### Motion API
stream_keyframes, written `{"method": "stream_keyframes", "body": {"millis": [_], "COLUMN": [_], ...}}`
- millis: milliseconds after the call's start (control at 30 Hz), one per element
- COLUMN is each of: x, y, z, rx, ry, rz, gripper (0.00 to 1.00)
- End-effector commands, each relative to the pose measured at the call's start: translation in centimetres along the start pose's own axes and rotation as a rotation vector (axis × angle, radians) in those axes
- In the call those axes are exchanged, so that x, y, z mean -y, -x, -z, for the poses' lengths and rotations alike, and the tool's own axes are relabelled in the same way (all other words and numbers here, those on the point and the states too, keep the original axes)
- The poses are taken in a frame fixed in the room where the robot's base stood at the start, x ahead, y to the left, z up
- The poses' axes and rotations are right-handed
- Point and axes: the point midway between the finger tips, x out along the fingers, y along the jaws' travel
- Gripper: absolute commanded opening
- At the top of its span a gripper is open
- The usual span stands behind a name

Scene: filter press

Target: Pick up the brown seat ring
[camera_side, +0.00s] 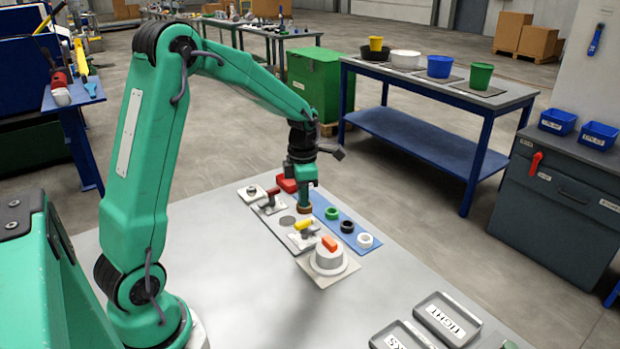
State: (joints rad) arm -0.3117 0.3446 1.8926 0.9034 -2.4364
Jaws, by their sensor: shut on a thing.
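The brown seat ring (305,209) is at the tips of my gripper (304,203), over the near edge of the blue mat (325,205). My gripper points down and is shut on the ring. Whether the ring touches the mat or hangs just above it, I cannot tell. A green ring (332,213), a black ring (347,226) and a white ring (365,240) lie in a row on the mat, to the right of my gripper.
Two grey labelled trays (447,318) lie at the front right. The table's front middle is clear.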

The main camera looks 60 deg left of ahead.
Motion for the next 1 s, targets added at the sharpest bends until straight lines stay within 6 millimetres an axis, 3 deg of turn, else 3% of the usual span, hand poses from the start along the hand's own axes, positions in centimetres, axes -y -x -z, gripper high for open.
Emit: {"method": "stream_keyframes", "body": {"millis": [300, 1000], "x": [2.1, 2.1], "y": [1.3, 1.4], "z": [-0.8, -0.8], "rx": [-0.001, -0.001], "ry": [0.000, -0.010], "rz": [0.001, 0.001], "gripper": [0.00, 0.00]}}
